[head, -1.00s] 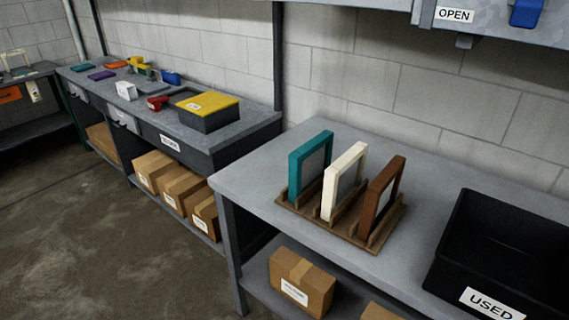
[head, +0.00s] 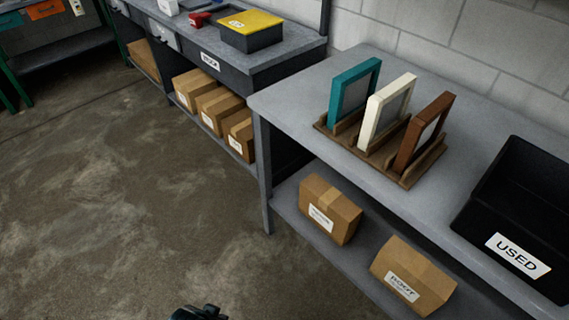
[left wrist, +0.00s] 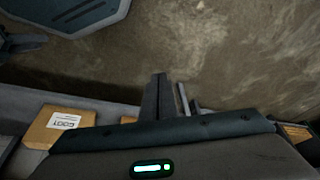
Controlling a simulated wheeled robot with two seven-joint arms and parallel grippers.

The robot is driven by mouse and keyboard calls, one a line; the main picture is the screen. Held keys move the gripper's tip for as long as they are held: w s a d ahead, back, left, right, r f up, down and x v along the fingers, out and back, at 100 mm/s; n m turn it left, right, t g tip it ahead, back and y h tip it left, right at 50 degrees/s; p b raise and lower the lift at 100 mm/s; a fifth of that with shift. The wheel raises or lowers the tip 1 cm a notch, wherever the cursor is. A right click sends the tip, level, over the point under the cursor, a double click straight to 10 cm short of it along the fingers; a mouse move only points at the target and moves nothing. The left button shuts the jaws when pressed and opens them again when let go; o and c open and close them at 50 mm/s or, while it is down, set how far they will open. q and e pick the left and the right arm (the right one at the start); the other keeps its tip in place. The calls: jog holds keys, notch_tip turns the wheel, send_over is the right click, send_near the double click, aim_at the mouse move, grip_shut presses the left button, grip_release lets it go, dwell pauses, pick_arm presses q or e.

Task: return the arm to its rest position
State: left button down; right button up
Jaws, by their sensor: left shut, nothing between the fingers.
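My left gripper (left wrist: 168,98) shows in the left wrist view with its fingers close together and nothing held between them. It is over the concrete floor, beside a shelf with a cardboard box (left wrist: 60,128). In the head view a small dark part of my arm shows at the bottom edge, too cut off to tell more. My right gripper is not recognisable in either view.
The near grey bench (head: 285,97) holds a wooden rack (head: 408,180) with teal, cream and brown framed panels, and a black bin (head: 518,205) labelled USED. Cardboard boxes (head: 330,208) sit on its lower shelf. The floor (head: 120,210) at left is clear.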

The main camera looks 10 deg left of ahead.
pick_arm(q)
notch_tip(320, 180, down, 16)
jog(key=d+f, duration=0.1)
jog(key=s+f+t, duration=0.1)
jog(key=s+f, duration=0.7)
jog(key=f, duration=0.5)
jog(key=shift+s+d+m+h, duration=0.2)
jog(key=shift+d+m+h, duration=0.1)
jog(key=shift+h, duration=0.1)
jog(key=shift+a, duration=0.15)
dwell(0.9)
